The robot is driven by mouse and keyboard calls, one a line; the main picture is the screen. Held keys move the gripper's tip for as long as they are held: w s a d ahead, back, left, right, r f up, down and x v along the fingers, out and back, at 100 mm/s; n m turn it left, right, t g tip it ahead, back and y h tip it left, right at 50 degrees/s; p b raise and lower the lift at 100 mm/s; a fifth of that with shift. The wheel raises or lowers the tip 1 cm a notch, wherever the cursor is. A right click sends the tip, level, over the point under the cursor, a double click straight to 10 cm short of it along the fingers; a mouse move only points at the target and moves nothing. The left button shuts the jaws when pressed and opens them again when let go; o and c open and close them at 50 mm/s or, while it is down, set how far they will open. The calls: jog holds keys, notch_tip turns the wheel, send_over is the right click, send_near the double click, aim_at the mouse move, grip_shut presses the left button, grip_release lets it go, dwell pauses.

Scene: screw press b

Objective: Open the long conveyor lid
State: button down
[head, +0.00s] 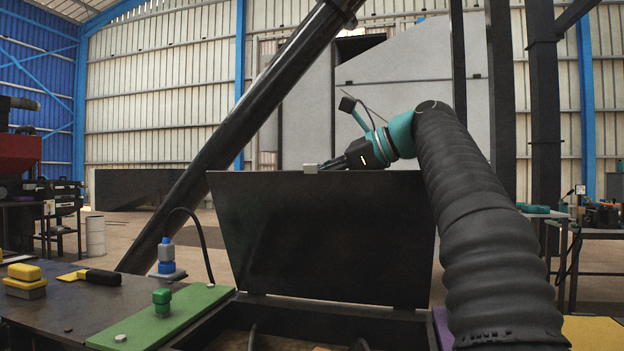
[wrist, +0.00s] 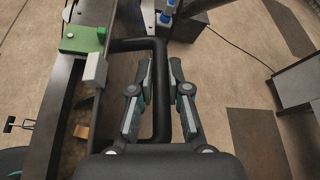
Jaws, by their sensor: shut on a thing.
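The long conveyor lid (head: 320,235) is a wide dark panel in the head view. It stands raised, near upright and tilted, with its lower edge along the conveyor opening (head: 300,330). My gripper (head: 335,166) is at the lid's top edge, reaching in from the right. In the wrist view my gripper (wrist: 161,65) has its two fingers either side of a black bar handle (wrist: 160,90) and is shut on it. A small pale block (wrist: 95,70) sits at the lid's edge by the handle. The handle is mostly hidden in the head view.
A green plate (head: 165,320) with a green knob (head: 161,298) lies left of the opening. A thick dark diagonal tube (head: 240,130) rises behind the lid.

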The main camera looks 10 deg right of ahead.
jog(key=shift+w, duration=0.15)
jog(key=c, duration=1.1)
grip_release()
jog(key=shift+w+d+f, duration=0.1)
jog(key=shift+c, duration=0.2)
jog(key=v, duration=0.7)
jog(key=shift+s, duration=0.25)
jog(key=shift+d, duration=0.15)
jog(key=shift+c, duration=0.2)
